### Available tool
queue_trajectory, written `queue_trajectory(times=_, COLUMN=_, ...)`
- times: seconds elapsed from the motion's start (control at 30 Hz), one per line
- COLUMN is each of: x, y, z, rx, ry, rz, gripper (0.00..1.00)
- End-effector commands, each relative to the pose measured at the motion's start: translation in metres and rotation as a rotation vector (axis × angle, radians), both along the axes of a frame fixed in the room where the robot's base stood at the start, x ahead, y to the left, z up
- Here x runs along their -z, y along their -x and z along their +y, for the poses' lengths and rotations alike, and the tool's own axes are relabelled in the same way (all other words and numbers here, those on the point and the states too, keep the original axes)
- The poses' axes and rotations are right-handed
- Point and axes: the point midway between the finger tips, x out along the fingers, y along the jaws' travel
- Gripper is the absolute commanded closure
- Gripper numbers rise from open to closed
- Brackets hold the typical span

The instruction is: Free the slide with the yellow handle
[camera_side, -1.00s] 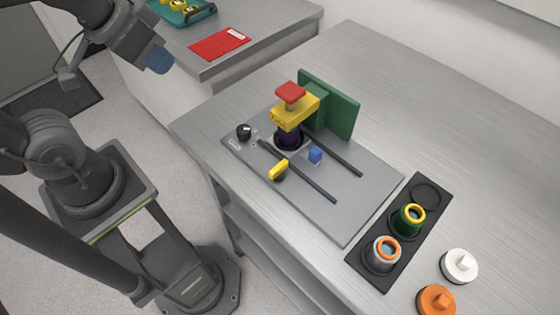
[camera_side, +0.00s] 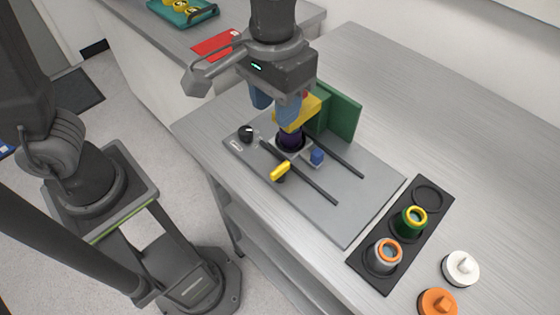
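The slide with the yellow handle (camera_side: 280,171) sits near the upper end of the left slot in the grey plate (camera_side: 345,222). The slide with the blue handle (camera_side: 317,156) sits beside the right slot. Behind them, a yellow head (camera_side: 295,119) stands over a dark purple cylinder (camera_side: 290,137), in front of a green upright block (camera_side: 341,112). My gripper (camera_side: 275,106) points down at the head, with its two blue fingers apart. The red knob (camera_side: 305,94) on the head is mostly hidden by the gripper; I cannot tell whether the fingers touch it.
A black knob (camera_side: 246,134) is at the plate's left corner. White (camera_side: 460,268) and orange (camera_side: 437,303) caps lie at the lower right. The table's upper right is clear.

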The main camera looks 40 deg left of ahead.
Motion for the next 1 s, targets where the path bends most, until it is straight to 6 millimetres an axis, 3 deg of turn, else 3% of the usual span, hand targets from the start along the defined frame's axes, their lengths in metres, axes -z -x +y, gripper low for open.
queue_trajectory(times=0.27, x=0.021, y=0.000, z=-0.009, rx=-0.001, ry=-0.013, rz=0.020, gripper=0.61)
queue_trajectory(times=0.7, x=0.108, y=0.000, z=-0.009, rx=-0.002, ry=-0.012, rz=0.018, gripper=0.61)
queue_trajectory(times=1.0, x=0.139, y=0.000, z=-0.009, rx=-0.002, ry=-0.009, rz=0.014, gripper=0.61)
